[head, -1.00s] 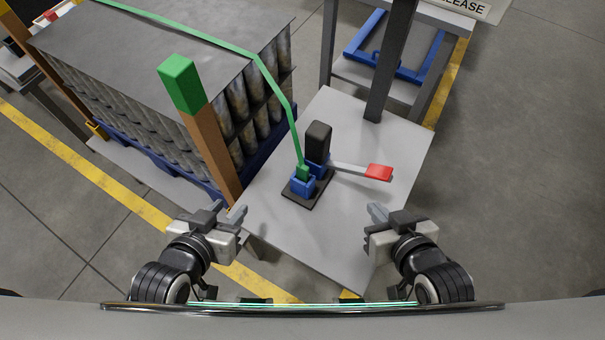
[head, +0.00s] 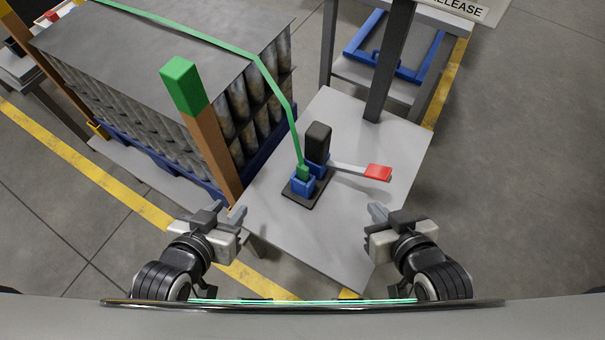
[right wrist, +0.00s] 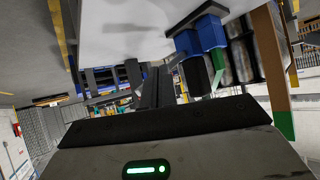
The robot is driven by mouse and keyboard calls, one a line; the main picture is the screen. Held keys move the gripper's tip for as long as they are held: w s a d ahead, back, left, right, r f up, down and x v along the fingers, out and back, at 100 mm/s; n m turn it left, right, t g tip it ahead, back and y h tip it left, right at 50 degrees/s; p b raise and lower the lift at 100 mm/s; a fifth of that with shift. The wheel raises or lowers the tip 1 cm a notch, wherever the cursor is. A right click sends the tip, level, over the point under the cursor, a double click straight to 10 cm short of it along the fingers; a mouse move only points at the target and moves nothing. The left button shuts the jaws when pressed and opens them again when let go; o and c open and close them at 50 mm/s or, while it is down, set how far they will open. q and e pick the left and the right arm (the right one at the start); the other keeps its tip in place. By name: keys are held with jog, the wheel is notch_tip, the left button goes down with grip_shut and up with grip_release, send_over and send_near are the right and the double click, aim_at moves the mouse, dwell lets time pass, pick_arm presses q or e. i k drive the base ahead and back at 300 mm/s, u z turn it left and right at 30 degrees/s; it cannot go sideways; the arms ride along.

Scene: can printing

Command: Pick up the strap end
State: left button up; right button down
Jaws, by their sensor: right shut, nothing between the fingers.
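A green strap (head: 298,125) runs over the top of the can stack and slopes down its near side. Its lower part meets a small green piece (head: 303,171) at the blue tool (head: 302,186), on a dark base on the grey table; which piece is the strap end I cannot tell for sure. The blue tool also shows in the right wrist view (right wrist: 207,34). My left gripper (head: 238,215) is to the left of the tool, apart from it; its jaw state is unclear. My right gripper (head: 376,213) is to the right, shut and empty, apart from the tool.
A black block (head: 318,142) and a lever with a red handle (head: 378,172) stand at the tool. A brown post with a green top (head: 183,86) rises between the can stack (head: 240,100) and my left gripper. A dark column (head: 390,62) stands on the table's far side.

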aim_at(304, 175)
jog(key=k, duration=0.5)
jog(key=u, duration=2.35)
jog(key=i, duration=1.5)
jog(key=z, duration=3.4)
